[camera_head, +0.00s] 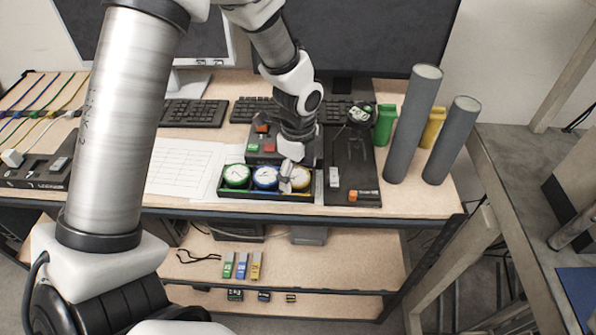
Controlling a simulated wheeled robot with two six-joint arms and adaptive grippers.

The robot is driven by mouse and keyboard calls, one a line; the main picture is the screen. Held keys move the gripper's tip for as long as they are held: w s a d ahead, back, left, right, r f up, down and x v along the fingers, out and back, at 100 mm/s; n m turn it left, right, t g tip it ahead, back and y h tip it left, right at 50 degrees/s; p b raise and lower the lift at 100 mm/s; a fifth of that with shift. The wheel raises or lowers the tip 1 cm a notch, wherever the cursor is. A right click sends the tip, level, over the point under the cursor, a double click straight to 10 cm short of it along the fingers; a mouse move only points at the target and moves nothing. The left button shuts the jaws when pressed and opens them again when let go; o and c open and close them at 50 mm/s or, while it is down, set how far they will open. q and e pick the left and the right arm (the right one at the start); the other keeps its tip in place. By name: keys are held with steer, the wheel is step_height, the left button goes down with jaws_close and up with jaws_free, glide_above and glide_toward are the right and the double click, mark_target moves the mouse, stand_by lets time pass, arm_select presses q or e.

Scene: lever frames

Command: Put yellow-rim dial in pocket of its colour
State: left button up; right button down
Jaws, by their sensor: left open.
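A dark tray (265,196) near the front edge of the table holds three round dials with white faces. The green-rim dial (236,176) is at its left, the blue-rim dial (265,177) in the middle, and the yellow-rim dial (302,178) at its right. The yellow-rim dial appears to lie in the right pocket, but I cannot tell whether it is fully seated. My left gripper (287,183) is open, with its fingers down at the left side of the yellow-rim dial and partly covering it. Contact is not clear. My right gripper is not in view.
A control box with buttons (255,147) stands behind the tray. A black board (350,165) with a lever is just right of it. Two tall grey cylinders (412,125) (452,140) stand further right. Keyboards and monitors are behind; paper sheets (180,165) lie left.

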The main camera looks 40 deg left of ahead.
mark_target(298, 177)
arm_select(q)
step_height(298, 177, up, 12)
stand_by(0.3)
steer(key=shift+f, duration=0.1)
